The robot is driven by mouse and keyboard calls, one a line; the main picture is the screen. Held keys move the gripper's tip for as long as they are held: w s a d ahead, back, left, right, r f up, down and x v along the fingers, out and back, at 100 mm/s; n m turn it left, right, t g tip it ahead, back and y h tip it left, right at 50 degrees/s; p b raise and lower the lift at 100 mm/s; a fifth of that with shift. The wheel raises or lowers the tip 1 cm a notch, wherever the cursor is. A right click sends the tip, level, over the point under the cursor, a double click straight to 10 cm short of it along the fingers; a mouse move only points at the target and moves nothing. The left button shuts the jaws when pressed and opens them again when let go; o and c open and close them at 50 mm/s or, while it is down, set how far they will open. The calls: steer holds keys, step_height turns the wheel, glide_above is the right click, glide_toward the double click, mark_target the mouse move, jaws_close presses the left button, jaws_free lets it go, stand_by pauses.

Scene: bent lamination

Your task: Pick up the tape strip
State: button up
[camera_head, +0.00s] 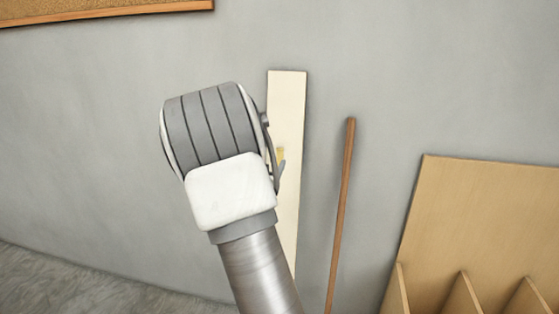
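A small yellow patch, which looks like the tape strip (281,154), shows against a tall cream board (287,105) near the middle of the view. I cannot tell whether it is stuck to the board or apart from it. My gripper (280,172) is mostly hidden behind my own wrist; only a thin grey part shows at the wrist's right edge. That part is just below the yellow patch in the picture. Contact between them cannot be made out, and neither can the finger opening. My arm covers the board's lower left side.
A thin brown wooden rod (342,210) stands slightly tilted right of the board. A tan wooden unit with dividers (480,215) fills the lower right. A wood-framed cork board (100,10) hangs at upper left. The grey wall between is bare.

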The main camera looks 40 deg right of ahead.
mark_target(280, 150)
steer(key=shift+r+b+x, duration=0.2)
steer(key=shift+b+x, duration=0.15)
steer(key=shift+x, duration=1.5)
steer(key=shift+r+b+x, duration=0.15)
steer(key=shift+b+x, duration=0.2)
steer(key=shift+x, duration=1.5)
steer(key=shift+s, duration=0.1)
jaws_close()
